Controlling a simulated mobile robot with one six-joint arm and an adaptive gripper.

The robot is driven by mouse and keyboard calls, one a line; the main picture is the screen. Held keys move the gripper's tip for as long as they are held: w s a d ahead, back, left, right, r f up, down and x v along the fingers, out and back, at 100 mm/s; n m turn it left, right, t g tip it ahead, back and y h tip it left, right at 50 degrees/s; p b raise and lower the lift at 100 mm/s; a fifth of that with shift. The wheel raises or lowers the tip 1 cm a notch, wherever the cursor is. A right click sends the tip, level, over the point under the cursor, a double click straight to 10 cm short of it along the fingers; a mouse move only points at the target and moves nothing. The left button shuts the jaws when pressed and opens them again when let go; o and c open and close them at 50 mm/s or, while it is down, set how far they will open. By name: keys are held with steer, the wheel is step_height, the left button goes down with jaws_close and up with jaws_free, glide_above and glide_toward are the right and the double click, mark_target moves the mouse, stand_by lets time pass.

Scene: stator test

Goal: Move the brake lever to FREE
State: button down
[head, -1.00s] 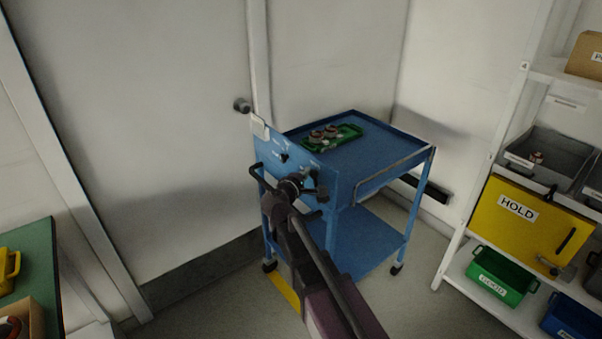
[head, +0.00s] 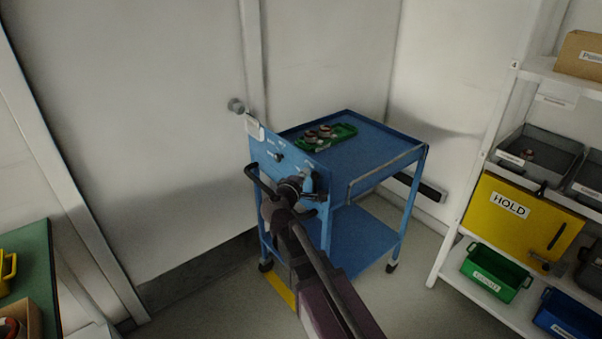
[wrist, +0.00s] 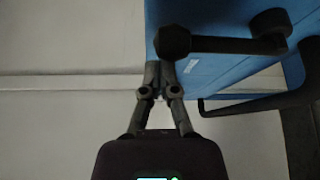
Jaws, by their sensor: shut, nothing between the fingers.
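The blue cart (head: 365,158) stands near the wall, with an upright blue panel (head: 265,140) at its near left end. In the wrist view, a dark lever (wrist: 225,44) with a round knob at its left end runs sideways from a round hub across the blue panel (wrist: 215,72). I take it for the brake lever; its setting is not readable. My gripper (wrist: 162,68) is shut and empty, its fingertips just below and left of the lever's knob. A gap or light touch cannot be told. In the head view, my arm partly hides the panel's lower part.
A black push handle (wrist: 250,112) curves below the lever. A green tray (head: 328,137) with several round parts is on the cart top. A shelf with a yellow HOLD panel (head: 520,215) is at right; a green table (head: 38,265) is at left.

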steer(key=shift+s+d, duration=0.15)
stand_by(0.4)
steer(key=shift+r, duration=0.1)
steer(key=w+a+r+p, duration=0.2)
steer(key=w+a, duration=0.1)
steer(key=s+a+f+b, duration=0.2)
steer(key=s+a, duration=0.2)
steer(key=s, duration=0.5)
steer(key=shift+a+f, duration=0.15)
steer(key=shift+f, duration=0.05)
